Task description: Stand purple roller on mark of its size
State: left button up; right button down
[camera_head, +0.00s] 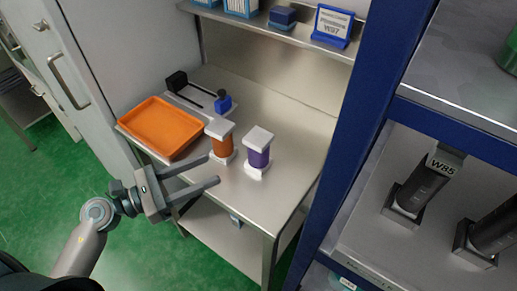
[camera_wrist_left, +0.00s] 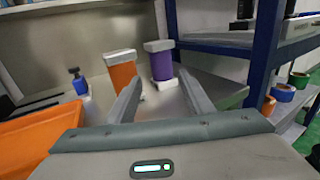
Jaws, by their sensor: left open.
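The purple roller (camera_head: 258,158) stands upright on the metal table (camera_head: 290,110), with a white square cap on top and a white base below. It also shows in the left wrist view (camera_wrist_left: 161,66), beyond my fingertips. An orange roller (camera_head: 223,147) with similar white ends stands to its left, also in the left wrist view (camera_wrist_left: 122,76). My left gripper (camera_head: 213,170) is open and empty, its fingers pointing toward the rollers from the table's front left. It is apart from the purple roller. No size mark can be made out. My right gripper is not in view.
An orange tray (camera_head: 160,127) lies on the table's left. A blue-framed sign (camera_head: 333,25) is on the shelf above. A blue post (camera_head: 345,140) and a rack with dark cylinders (camera_head: 420,188) are at right.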

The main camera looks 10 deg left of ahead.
aim_at(249, 154)
pick_arm(q)
jog(key=x, duration=0.1)
jog(key=p+x, duration=0.1)
jog(key=shift+w+d+r, duration=0.3)
jog(key=p+x, duration=0.3)
jog(key=x, duration=0.3)
jog(key=shift+w+d+f+p, duration=0.15)
jog(key=shift+w+d+p, duration=0.1)
jog(key=shift+d+p, duration=0.05)
jog(key=shift+w+d+f, duration=0.15)
jog(key=shift+w+d, duration=0.1)
jog(key=shift+d, duration=0.05)
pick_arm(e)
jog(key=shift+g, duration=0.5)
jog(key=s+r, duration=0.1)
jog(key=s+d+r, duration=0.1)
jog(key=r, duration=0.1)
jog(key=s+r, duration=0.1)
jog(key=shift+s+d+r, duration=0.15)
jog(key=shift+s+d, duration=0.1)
